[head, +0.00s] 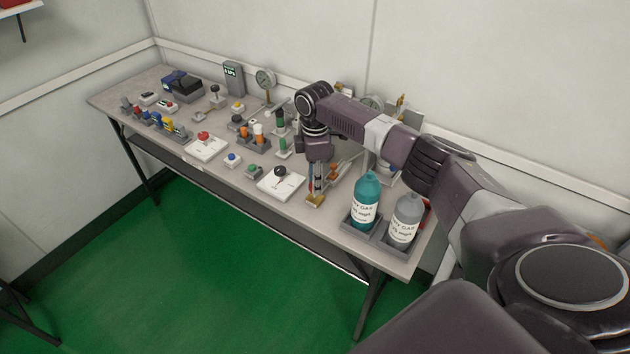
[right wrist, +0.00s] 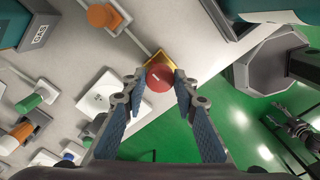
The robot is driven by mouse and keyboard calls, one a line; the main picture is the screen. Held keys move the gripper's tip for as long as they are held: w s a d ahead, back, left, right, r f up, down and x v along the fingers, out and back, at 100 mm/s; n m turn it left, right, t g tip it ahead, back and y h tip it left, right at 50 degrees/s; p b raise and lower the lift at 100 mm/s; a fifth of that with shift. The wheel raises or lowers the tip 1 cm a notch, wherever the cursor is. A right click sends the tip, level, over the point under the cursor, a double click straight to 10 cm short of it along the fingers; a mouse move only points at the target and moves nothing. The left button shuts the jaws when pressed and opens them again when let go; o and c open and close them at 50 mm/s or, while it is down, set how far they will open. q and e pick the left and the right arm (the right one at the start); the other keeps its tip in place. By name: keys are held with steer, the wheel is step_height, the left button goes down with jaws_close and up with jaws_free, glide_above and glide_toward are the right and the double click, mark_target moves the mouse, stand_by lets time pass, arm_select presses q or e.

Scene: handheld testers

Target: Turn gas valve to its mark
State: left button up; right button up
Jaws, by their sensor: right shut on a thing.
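The gas valve shows in the right wrist view as a round red knob (right wrist: 159,77) with a short white line on its top. It stands on a yellow-brass base (right wrist: 160,60) at the table's front edge. My right gripper (right wrist: 157,82) is shut on the knob, a finger on each side of it. In the head view the right gripper (head: 316,188) points straight down over the brass base (head: 314,202); its fingers hide most of the knob. I cannot make out the target mark. A small dark jointed part at the wrist view's right edge may be my left gripper, too small to read.
A teal gas bottle (head: 365,200) and a grey gas bottle (head: 405,219) stand in trays right of the valve. A white plate with a black knob (head: 281,171) lies close on its left. Several other testers fill the table. The green floor (head: 190,290) in front is clear.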

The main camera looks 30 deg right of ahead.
steer(key=shift+r+m+p, duration=0.2)
steer(key=shift+m+p, duration=0.4)
steer(key=shift+p, duration=0.2)
steer(key=m+p, duration=0.4)
steer(key=shift+a, duration=0.1)
steer(key=m+p, duration=0.2)
steer(key=m, duration=0.1)
steer(key=shift+m, duration=0.4)
steer(key=m+p, duration=0.2)
steer(key=m, duration=0.1)
steer(key=shift+m, duration=0.3)
steer(key=m+p, duration=0.2)
steer(key=m, duration=0.1)
steer(key=shift+m, duration=0.3)
steer(key=m+p, duration=0.1)
steer(key=m, duration=0.2)
steer(key=shift+m, duration=0.3)
steer(key=m, duration=0.3)
steer(key=shift+w+m+p, duration=0.1)
steer(key=shift+m+p, duration=0.6)
steer(key=shift+m, duration=1.8)
